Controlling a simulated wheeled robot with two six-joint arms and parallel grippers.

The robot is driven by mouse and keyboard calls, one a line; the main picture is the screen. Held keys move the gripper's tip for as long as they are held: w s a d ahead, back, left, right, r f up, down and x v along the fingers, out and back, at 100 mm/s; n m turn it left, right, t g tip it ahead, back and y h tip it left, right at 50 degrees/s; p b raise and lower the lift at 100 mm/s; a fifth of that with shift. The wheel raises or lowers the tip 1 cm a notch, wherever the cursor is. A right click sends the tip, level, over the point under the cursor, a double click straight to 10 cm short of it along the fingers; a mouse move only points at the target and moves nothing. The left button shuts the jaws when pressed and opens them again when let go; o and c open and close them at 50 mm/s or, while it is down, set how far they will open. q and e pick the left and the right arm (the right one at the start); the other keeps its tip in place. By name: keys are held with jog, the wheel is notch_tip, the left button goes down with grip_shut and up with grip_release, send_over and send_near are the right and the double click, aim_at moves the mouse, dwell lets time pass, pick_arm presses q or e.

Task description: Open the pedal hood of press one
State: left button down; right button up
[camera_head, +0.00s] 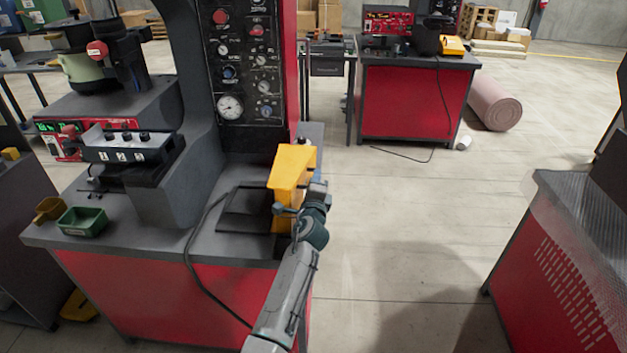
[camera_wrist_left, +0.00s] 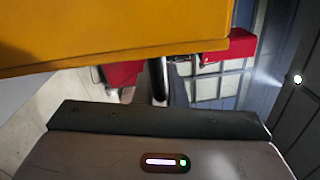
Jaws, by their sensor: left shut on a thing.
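The yellow pedal hood (camera_head: 293,165) is at the front right corner of the grey table top of the nearest press. It stands steeply up at the right side of the black pedal base (camera_head: 243,212), whose flat part shows uncovered. My left gripper (camera_head: 290,210) is at the hood's right side, shut on the hood; its fingertips are mostly hidden. In the left wrist view the hood (camera_wrist_left: 110,35) fills the top, with one dark finger (camera_wrist_left: 160,80) below its edge. My right gripper is not in view.
The press column with its control panel (camera_head: 243,60) rises behind the hood. A black cable (camera_head: 192,250) hangs over the table front. A green bin (camera_head: 82,221) sits at the left. Another red press table (camera_head: 410,100) stands farther back.

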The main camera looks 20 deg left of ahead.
pick_arm(q)
jog(key=c, duration=1.5)
grip_release()
jog(key=v, duration=1)
jog(key=shift+s, duration=0.4)
jog(key=shift+d, duration=0.1)
